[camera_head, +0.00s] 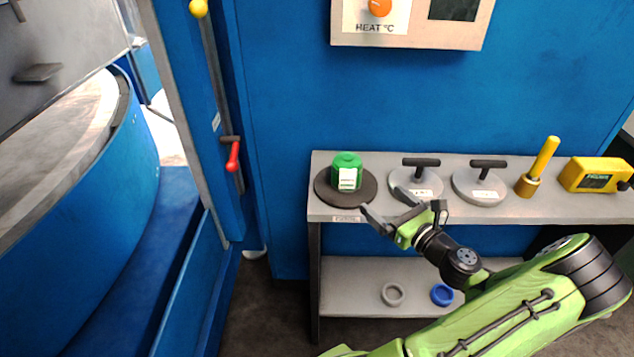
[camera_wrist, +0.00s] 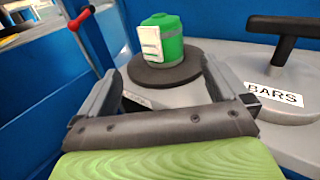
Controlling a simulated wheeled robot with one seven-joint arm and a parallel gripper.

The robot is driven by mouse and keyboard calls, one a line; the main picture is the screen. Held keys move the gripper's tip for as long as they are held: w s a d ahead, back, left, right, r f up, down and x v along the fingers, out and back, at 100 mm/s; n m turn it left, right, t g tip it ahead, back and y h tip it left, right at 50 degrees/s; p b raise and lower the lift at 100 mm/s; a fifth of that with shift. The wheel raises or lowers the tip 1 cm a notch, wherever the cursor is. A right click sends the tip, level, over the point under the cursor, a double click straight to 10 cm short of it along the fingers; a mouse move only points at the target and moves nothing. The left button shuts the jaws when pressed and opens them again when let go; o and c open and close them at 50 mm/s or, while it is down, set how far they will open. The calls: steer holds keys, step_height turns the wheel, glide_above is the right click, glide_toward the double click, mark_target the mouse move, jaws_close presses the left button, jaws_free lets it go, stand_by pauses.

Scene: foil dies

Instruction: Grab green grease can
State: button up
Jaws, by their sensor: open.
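The green grease can (camera_head: 347,166) stands upright on a dark round disc (camera_head: 326,192) at the left end of the grey shelf top. It has a white label on its side. In the wrist view the can (camera_wrist: 170,36) stands beyond the fingers, near the upper middle, on the dark disc (camera_wrist: 150,76). My gripper (camera_head: 382,202) is open and empty, in front of and to the right of the can in the head view. In the wrist view my gripper's fingers (camera_wrist: 158,85) are spread apart, with the can past their tips and not touching them.
Two grey discs with black handles (camera_head: 416,184) (camera_head: 479,186) stand right of the can. A yellow-handled tool (camera_head: 540,165) and a yellow device (camera_head: 595,175) stand farther right. A grey ring (camera_head: 393,294) and a blue ring (camera_head: 442,294) lie on the lower shelf. A blue wall rises behind.

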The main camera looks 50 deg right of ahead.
mark_target(347, 167)
steer(key=shift+m, duration=0.3)
steer(key=b+x, duration=0.1)
steer(key=x, duration=0.7)
steer(key=b+x, duration=0.1)
steer(key=x, duration=0.6)
steer(key=shift+w+d+b, duration=0.3)
steer(key=shift+b, duration=0.1)
steer(key=shift+c, duration=0.3)
steer(key=c, duration=1.1)
steer(key=shift+o, duration=0.2)
steer(key=shift+r, duration=0.15)
step_height(347, 167, up, 10)
steer(key=p, duration=0.4)
